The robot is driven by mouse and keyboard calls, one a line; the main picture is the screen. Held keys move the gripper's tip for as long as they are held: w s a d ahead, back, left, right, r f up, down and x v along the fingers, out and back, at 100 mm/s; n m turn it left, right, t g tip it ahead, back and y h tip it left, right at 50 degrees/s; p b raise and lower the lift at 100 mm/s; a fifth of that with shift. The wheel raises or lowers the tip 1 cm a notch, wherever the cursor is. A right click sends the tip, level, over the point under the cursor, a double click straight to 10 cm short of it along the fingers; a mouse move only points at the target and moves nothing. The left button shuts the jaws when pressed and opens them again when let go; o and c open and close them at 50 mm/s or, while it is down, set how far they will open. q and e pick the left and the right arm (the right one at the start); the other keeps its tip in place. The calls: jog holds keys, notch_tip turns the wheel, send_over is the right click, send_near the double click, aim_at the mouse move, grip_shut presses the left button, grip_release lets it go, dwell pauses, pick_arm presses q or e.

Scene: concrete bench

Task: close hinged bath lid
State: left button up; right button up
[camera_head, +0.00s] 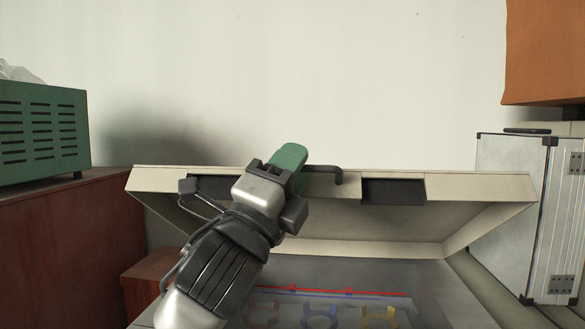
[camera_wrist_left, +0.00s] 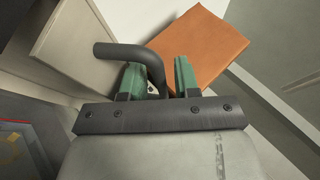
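The cream bath lid (camera_head: 345,238) stands tilted open in the head view, its inner side towards me. A dark bent handle (camera_head: 328,171) sits on its upper edge. The bath (camera_head: 450,290) lies below, mostly cut off by the picture edge and partly behind my left arm. My left gripper (camera_head: 287,165) is at the lid's upper edge beside the handle. In the left wrist view its green fingers (camera_wrist_left: 160,80) stand apart, with the handle (camera_wrist_left: 125,52) running between them. A gap shows between the handle and the right finger. My right gripper is not in view.
Red, blue and yellow ring-like shapes (camera_head: 320,316) show inside the bath. A green vented box (camera_head: 40,132) stands on a reddish-brown cabinet (camera_head: 65,240) at left. A silver case (camera_head: 510,200) stands at right, below an orange box (camera_head: 545,50). The wall behind is bare.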

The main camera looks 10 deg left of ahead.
pick_arm(q)
jog(key=shift+o, duration=0.2)
jog(key=b+v, duration=0.3)
jog(key=v, duration=0.7)
jog(key=shift+s+f, duration=0.25)
jog(key=shift+f, duration=0.1)
jog(key=shift+a, duration=0.15)
jog(key=shift+c, duration=0.2)
